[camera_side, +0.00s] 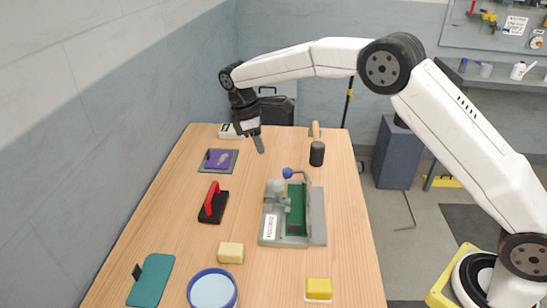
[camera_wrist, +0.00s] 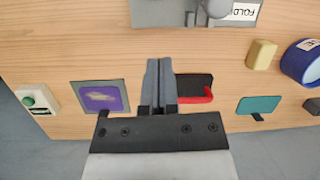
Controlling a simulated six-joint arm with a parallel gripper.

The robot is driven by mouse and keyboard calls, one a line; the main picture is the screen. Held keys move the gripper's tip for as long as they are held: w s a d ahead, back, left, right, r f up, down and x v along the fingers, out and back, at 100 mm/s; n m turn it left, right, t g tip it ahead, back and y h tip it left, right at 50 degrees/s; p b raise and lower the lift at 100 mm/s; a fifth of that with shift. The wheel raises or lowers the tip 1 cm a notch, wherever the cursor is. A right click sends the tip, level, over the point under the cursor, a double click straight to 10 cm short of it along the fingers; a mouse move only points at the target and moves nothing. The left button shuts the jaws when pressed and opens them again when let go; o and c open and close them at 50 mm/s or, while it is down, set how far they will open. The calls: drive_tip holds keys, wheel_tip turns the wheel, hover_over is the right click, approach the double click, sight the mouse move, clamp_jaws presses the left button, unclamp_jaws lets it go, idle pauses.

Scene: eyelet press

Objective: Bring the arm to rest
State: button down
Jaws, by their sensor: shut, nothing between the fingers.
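My gripper (camera_side: 259,146) hangs from my arm above the far part of the wooden table (camera_side: 165,235), pointing down. Its two fingers are together with nothing between them, and it also shows in the wrist view (camera_wrist: 160,65). In the side view it is clear of the table objects, to the right of the purple patch on its dark board (camera_side: 218,160). In the wrist view that patch (camera_wrist: 100,97) lies left of the fingers. A black block with a red handle (camera_wrist: 195,88) lies just right of them, partly covered by the fingers.
A grey press with a green bed (camera_side: 296,215) stands mid-table, with a black cylinder (camera_side: 317,153) behind it. Near the front are a teal pad (camera_side: 152,279), a blue-rimmed round container (camera_side: 212,290), a beige block (camera_side: 230,253) and a yellow block (camera_side: 319,288). A wall borders the left.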

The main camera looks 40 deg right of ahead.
drive_tip(key=s+d+f+m+t, duration=0.1)
drive_tip(key=s+d+m, duration=0.1)
drive_tip(key=s, duration=0.6)
drive_tip(key=s+d+f+m+t+y, duration=0.1)
drive_tip(key=s+d+m+t, duration=0.1)
drive_tip(key=s+m, duration=0.3)
drive_tip(key=s+d+f+m+t, duration=0.1)
drive_tip(key=s+d+m+t, duration=0.1)
drive_tip(key=s, duration=1.1)
drive_tip(key=shift+s+d+f+m+y, duration=0.2)
drive_tip(key=shift+m+y, duration=0.2)
drive_tip(key=shift+m, duration=0.3)
